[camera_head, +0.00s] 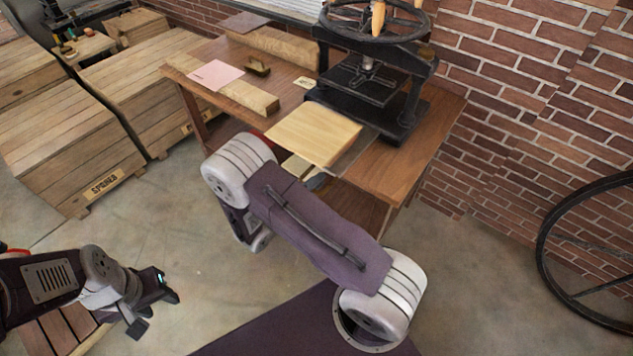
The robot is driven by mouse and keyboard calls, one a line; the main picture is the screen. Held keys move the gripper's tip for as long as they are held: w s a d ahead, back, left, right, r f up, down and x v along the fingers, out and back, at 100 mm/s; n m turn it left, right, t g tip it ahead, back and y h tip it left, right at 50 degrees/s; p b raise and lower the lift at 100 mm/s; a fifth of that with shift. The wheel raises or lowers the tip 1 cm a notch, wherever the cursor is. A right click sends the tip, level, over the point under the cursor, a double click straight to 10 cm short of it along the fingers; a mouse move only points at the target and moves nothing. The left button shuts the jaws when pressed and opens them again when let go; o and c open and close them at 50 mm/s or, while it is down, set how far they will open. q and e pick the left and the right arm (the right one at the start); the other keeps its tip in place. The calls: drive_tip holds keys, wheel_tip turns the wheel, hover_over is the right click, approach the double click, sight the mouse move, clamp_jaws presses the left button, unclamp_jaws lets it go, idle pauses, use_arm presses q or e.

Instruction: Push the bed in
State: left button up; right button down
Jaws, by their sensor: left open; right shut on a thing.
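The black hand press (375,85) stands on a wooden table, with a handwheel on top. Its flat bed (352,154) sticks out of the press towards me. A pale wooden board (313,135) lies on the bed and covers most of the part outside. My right arm reaches across the middle, close in front of the bed. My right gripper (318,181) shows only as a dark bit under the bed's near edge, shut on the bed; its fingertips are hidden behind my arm. My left gripper (155,312) is open and empty above the floor at the lower left.
The table (405,165) also holds wooden beams, a pink sheet (215,74) and a small brown block (257,66), left of the press. Large wooden crates (65,145) stand on the left. A big spoked wheel (545,235) is at the right by the brick wall.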

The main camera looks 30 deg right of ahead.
sight(350, 146)
drive_tip(key=shift+d+f, duration=0.1)
drive_tip(key=shift+d, duration=0.05)
idle(0.7)
drive_tip(key=r+b+x, duration=0.1)
drive_tip(key=b+x, duration=0.1)
drive_tip(key=x, duration=0.5)
drive_tip(key=r+b+x, duration=0.2)
drive_tip(key=b+x, duration=0.1)
drive_tip(key=x, duration=0.3)
drive_tip(key=d+r+b+x, duration=0.1)
drive_tip(key=b+x, duration=0.2)
drive_tip(key=x, duration=0.4)
drive_tip(key=shift+w+d, duration=0.2)
drive_tip(key=shift+w, duration=0.1)
drive_tip(key=shift+w+d+r+b, duration=0.1)
drive_tip(key=shift+w+d+b, duration=0.1)
drive_tip(key=shift+d, duration=0.15)
drive_tip(key=shift+w+d+r+b, duration=0.1)
drive_tip(key=shift+d+b, duration=0.05)
drive_tip(key=shift+d, duration=0.2)
drive_tip(key=c, duration=1.5)
unclamp_jaws()
drive_tip(key=v, duration=0.9)
